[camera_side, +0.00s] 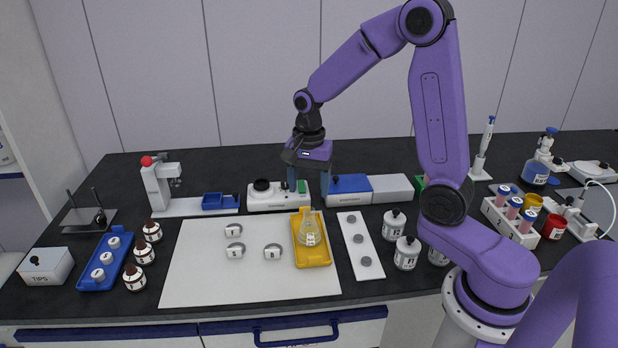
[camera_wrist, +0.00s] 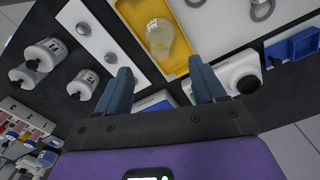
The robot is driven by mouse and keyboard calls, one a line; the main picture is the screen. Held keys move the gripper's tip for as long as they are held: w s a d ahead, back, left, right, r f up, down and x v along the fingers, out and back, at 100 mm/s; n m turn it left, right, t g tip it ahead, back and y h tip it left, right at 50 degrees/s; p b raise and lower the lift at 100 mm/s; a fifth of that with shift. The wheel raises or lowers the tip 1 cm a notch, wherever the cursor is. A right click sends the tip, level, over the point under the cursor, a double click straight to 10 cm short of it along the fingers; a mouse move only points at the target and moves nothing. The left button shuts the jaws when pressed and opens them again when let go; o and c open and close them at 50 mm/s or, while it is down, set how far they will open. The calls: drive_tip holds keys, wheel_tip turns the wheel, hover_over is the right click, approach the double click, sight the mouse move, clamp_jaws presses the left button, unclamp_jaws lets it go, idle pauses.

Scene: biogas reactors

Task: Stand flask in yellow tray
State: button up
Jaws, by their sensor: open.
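The flask (camera_side: 310,234) is clear glass with a pale yellow content. In the wrist view the flask (camera_wrist: 160,36) shows inside the yellow tray (camera_wrist: 133,17). My gripper (camera_side: 309,188) is open and empty, with its two blue fingers spread. It hangs above and behind the tray, apart from the flask. In the wrist view the fingers (camera_wrist: 161,82) point towards the tray, with nothing between them.
The white mat (camera_side: 200,275) holds several numbered grey pieces (camera_side: 272,251). A white strip with grey discs (camera_side: 360,246) lies right of the tray. A white instrument (camera_side: 268,196) and a blue-lidded box (camera_side: 349,188) stand behind. Labelled white bottles (camera_side: 394,224) stand to the right.

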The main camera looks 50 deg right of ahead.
drive_tip(key=shift+s+a+r+n, duration=0.15)
drive_tip(key=shift+a+r+n, duration=0.05)
drive_tip(key=shift+r, duration=0.25)
drive_tip(key=shift+s+a+r+n, duration=0.1)
drive_tip(key=shift+a+r+n, duration=0.1)
drive_tip(key=shift+r, duration=0.25)
drive_tip(key=s+a+r+n, duration=0.1)
drive_tip(key=s+a+n, duration=0.2)
drive_tip(key=s+n, duration=0.9)
drive_tip(key=s+a+r+n, duration=0.1)
drive_tip(key=s+a+n, duration=0.3)
drive_tip(key=s+n, duration=0.9)
drive_tip(key=shift+s, duration=0.4)
